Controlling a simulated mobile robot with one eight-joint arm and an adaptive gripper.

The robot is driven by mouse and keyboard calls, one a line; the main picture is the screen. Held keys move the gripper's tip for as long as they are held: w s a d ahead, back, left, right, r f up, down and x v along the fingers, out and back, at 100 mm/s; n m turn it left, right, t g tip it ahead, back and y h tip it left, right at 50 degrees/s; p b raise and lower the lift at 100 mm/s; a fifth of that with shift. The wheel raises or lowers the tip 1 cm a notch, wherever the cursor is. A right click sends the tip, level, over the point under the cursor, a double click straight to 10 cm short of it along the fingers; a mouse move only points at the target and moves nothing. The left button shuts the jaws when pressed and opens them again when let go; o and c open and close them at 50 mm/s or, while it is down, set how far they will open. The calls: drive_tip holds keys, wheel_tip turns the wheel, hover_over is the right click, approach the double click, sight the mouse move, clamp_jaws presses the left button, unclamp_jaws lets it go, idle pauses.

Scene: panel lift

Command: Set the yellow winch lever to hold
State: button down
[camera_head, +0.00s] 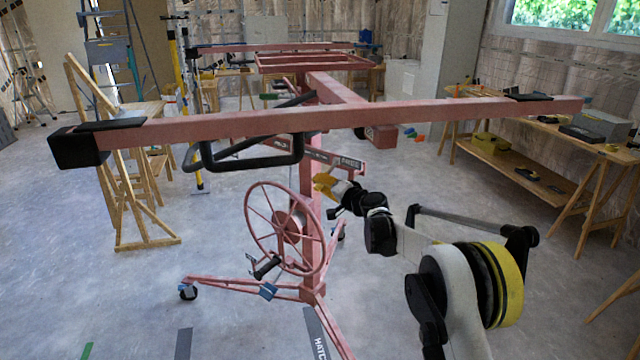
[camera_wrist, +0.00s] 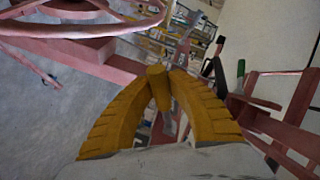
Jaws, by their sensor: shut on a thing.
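My gripper (camera_head: 324,184) is at the pink post of the panel lift (camera_head: 309,190), just right of the spoked winch wheel (camera_head: 287,228). In the wrist view my gripper (camera_wrist: 164,82) has its two orange-yellow fingers closed around the yellow winch lever (camera_wrist: 156,73). The lever's rounded end shows between the fingertips; the rest is partly hidden. In the head view I cannot tell the lever from the fingers. A pink bar behind the gripper carries a label (camera_head: 350,162) that seems to read FREE. Which setting the lever is in cannot be told.
The lift's long pink crossbar (camera_head: 350,118) with a black end block (camera_head: 78,147) spans above my arm. A wooden workbench (camera_head: 520,172) stands right, a wooden trestle (camera_head: 146,243) left.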

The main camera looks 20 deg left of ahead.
idle(0.4)
drive_tip(key=c, duration=1.3)
unclamp_jaws()
drive_tip(key=shift+w+d, duration=0.1)
drive_tip(key=shift+d, duration=0.05)
drive_tip(key=v, duration=1.2)
